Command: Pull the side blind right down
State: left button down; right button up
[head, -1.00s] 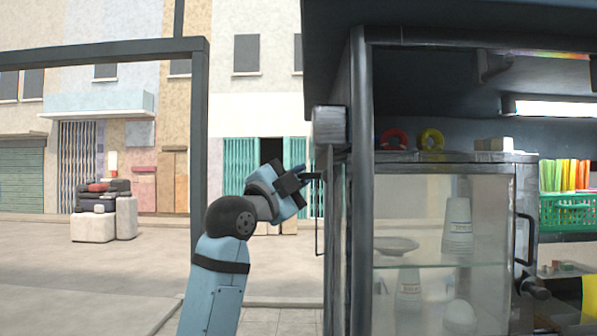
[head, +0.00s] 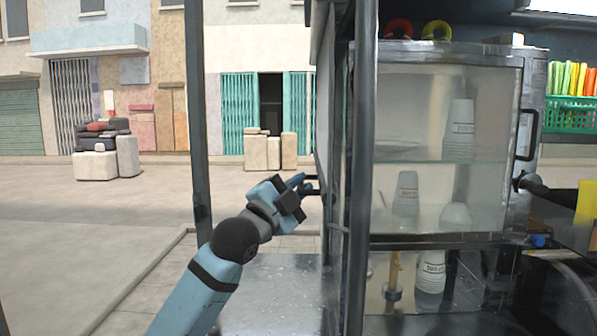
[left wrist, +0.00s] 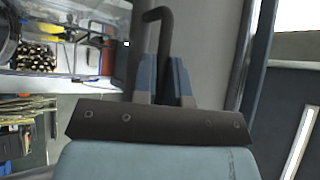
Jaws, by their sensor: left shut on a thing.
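The side blind (head: 323,95) is a grey sheet seen almost edge-on at the stall's left side. It hangs down to about the level of my left gripper (head: 308,187). The gripper is shut on a dark pull bar at the blind's lower part; the exact grip is small and partly hidden in the head view. In the left wrist view the grey blind (left wrist: 205,45) fills the middle behind my blue fingers (left wrist: 164,80). My right gripper is not in view.
A dark post (head: 362,170) stands just right of the blind, with a glass cabinet (head: 425,195) of cups beyond it. Another dark post (head: 197,110) stands left of my arm. A metal counter (head: 270,290) lies below. The pavement between is clear.

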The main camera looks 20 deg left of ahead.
pick_arm(q)
jog(key=shift+d+f, duration=0.1)
jog(key=shift+f, duration=0.35)
jog(key=c, duration=1.4)
grip_release()
jog(key=shift+c, duration=0.2)
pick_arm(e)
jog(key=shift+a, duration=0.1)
pick_arm(q)
jog(key=shift+r, duration=0.1)
jog(key=b+v, duration=0.1)
jog(key=v, duration=1.3)
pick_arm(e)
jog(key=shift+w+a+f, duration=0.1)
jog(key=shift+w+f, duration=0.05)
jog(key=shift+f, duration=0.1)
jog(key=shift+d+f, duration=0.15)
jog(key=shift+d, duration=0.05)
